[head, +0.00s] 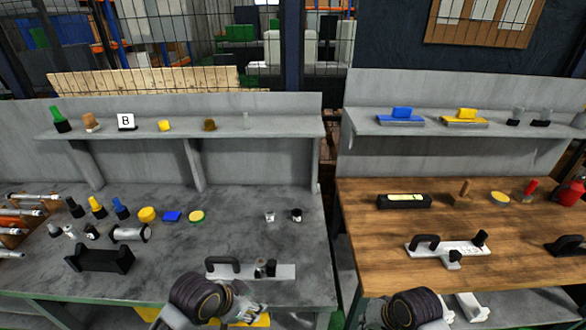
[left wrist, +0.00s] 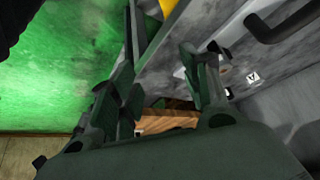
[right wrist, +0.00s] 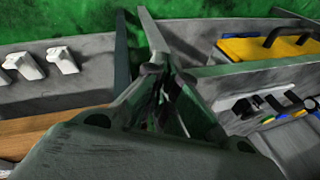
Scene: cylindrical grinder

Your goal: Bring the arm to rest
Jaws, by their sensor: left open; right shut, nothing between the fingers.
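My left gripper (head: 254,309) is in front of the near edge of the grey workbench (head: 60,280), low in the head view. In the left wrist view its two fingers (left wrist: 160,45) stand apart with nothing held between them. My right wrist shows at the bottom of the head view, in front of the wooden-topped bench (head: 370,285); its fingertips cannot be made out there. In the right wrist view the right gripper's fingers (right wrist: 134,18) are close together and empty.
A grey plate with a black handle (head: 222,265) lies near the grey bench's front edge. A similar fixture (head: 425,245) lies on the wooden top. A yellow bin (head: 258,320) is below the grey bench. White parts (head: 470,306) sit below the wooden top. A gap separates the benches.

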